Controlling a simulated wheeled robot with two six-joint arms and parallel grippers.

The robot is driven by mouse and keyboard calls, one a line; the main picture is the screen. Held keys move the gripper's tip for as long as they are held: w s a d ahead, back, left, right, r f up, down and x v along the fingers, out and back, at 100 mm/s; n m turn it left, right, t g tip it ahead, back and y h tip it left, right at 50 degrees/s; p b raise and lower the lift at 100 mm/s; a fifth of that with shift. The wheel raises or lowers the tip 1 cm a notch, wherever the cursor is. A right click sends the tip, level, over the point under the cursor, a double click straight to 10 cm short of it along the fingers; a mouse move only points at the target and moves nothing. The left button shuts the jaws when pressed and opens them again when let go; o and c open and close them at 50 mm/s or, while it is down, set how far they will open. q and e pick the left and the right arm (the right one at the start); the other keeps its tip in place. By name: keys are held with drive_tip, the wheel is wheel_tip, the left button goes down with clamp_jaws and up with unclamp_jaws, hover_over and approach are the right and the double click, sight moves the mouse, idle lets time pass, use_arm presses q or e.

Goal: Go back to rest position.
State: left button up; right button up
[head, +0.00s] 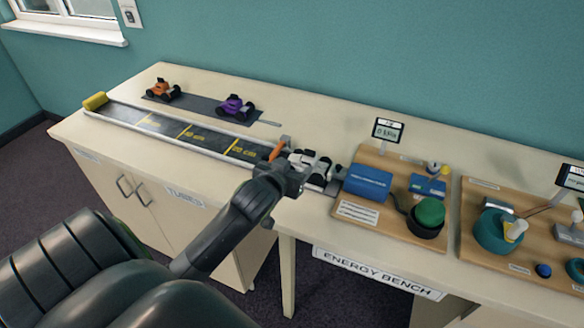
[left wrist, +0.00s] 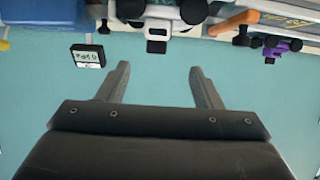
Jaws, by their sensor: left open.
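My left gripper (head: 312,172) reaches over the front edge of the bench at the right end of the grey track. In the left wrist view its two fingers (left wrist: 158,82) stand apart with only the teal wall behind them, so it is open and empty. A white car (head: 318,160) with dark wheels is close to the gripper in the head view, partly covered by it. The car also shows at the top of the upside-down left wrist view (left wrist: 158,28), beyond the fingers and apart from them. My right gripper is not in view.
The track (head: 190,134) has yellow marks and an orange lever (head: 278,150). Behind it, an orange car (head: 163,91) and a purple car (head: 235,107) sit on a dark strip. Wooden boards with a blue block (head: 368,183), a green dome (head: 430,211) and small displays stand right.

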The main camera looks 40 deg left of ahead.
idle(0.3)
use_arm(q)
drive_tip(key=s+d+f+m+g, duration=0.1)
drive_tip(key=s+d+f+g, duration=0.2)
drive_tip(key=s, duration=0.6)
drive_tip(key=s+d+f+g+h, duration=0.1)
drive_tip(key=s+f+g, duration=0.3)
drive_tip(key=s, duration=0.6)
drive_tip(key=s+d+f+m+g, duration=0.1)
drive_tip(key=s+f+g, duration=0.1)
drive_tip(key=s+f, duration=0.55)
wheel_tip(320, 180, down, 21)
drive_tip(key=a+g, duration=0.1)
drive_tip(key=g, duration=0.1)
drive_tip(key=s+d+f+h, duration=0.1)
drive_tip(key=s+f, duration=1.5)
drive_tip(key=f, duration=0.1)
drive_tip(key=shift+s+g, duration=0.2)
drive_tip(key=shift+g, duration=0.2)
